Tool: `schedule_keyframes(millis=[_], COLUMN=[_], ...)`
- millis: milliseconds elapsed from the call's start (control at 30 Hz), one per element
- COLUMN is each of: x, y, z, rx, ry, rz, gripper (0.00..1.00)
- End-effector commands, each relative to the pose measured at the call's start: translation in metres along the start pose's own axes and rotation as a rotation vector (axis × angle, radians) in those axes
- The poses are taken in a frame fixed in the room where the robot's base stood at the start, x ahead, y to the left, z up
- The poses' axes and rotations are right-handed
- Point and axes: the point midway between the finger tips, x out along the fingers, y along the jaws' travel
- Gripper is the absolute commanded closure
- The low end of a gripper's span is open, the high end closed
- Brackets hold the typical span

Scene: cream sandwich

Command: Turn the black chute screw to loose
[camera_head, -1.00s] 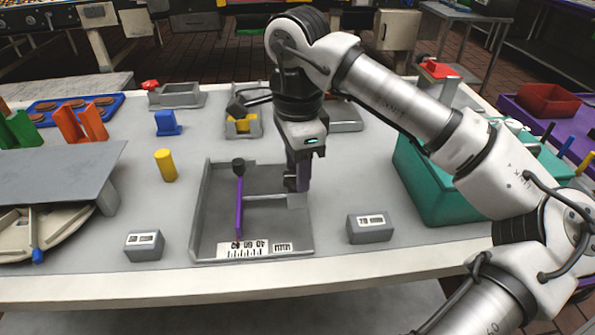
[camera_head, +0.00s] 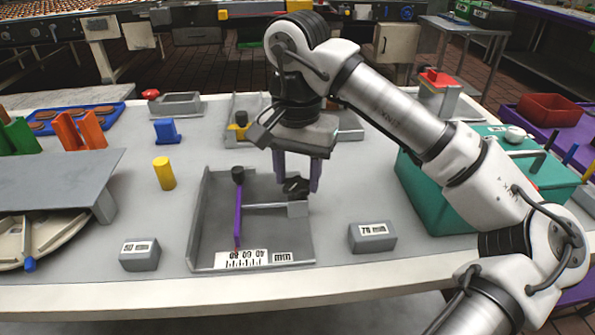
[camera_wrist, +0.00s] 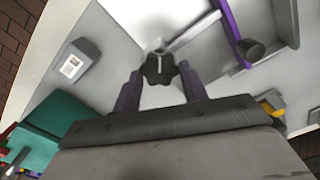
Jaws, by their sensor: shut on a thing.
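A black lobed screw knob (camera_head: 295,187) with a pale line on its top sits at the right end of a grey rod, on a grey block in the grey chute tray (camera_head: 203,225). The wrist view shows the knob (camera_wrist: 159,68) between my two purple fingers. My gripper (camera_head: 297,184) points down and is shut on this knob, one finger on each side. A purple bar (camera_head: 238,215) with a second, round black knob (camera_head: 238,174) stands at the left of the tray. A millimetre scale (camera_head: 243,260) lies along the tray's front edge.
Grey label blocks stand left (camera_head: 140,254) and right (camera_head: 372,237) of the tray. A yellow cylinder (camera_head: 164,173) and blue piece (camera_head: 167,131) stand behind left. A teal bin (camera_head: 440,195) is close on the right.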

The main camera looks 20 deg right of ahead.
Motion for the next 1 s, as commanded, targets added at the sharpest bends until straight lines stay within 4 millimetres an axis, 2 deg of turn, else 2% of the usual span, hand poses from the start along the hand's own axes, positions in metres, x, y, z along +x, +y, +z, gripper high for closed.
schedule_keyframes(millis=[333, 900, 933, 1000], x=[-0.0010, -0.0009, -0.0009, -0.0009], y=[-0.0008, -0.0008, -0.0008, -0.0008], z=[-0.0001, -0.0002, -0.0002, -0.0002], rx=[-0.151, -0.182, -0.182, -0.181], ry=[0.001, 0.001, 0.001, 0.001], rz=[-0.002, -0.002, -0.002, -0.002], gripper=[0.80, 0.80, 0.55, 0.46])
